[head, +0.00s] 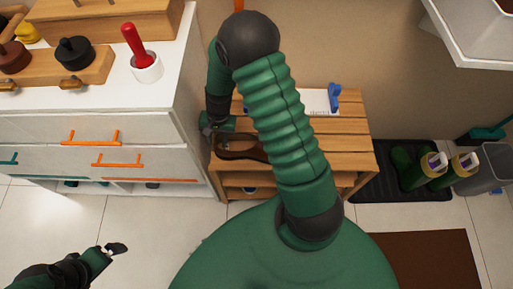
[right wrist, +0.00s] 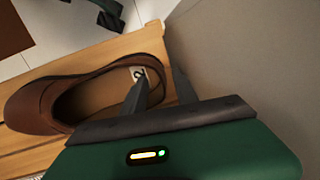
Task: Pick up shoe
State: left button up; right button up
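A brown shoe (head: 238,148) lies on the top of a slatted wooden rack (head: 345,150), partly hidden by my right arm in the head view. In the right wrist view the shoe (right wrist: 45,100) shows its open top and a white label on the insole. My right gripper (head: 217,128) is at its heel end. In the right wrist view the right gripper's fingers (right wrist: 160,78) stand apart, one over the shoe's opening and one outside the heel, with the heel wall between them. Firm contact is not visible. My left gripper (head: 112,249) is low at the left, away from the shoe.
A white drawer cabinet (head: 150,132) stands close left of the rack, with orange handles. A dark tray (head: 385,185) with green and yellow items (head: 430,168) lies right, beside a grey bin (head: 495,168). A wall is behind the rack. Tiled floor at lower left is clear.

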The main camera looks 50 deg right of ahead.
jog(key=shift+a, duration=0.1)
grip_shut()
jog(key=shift+r, duration=0.1)
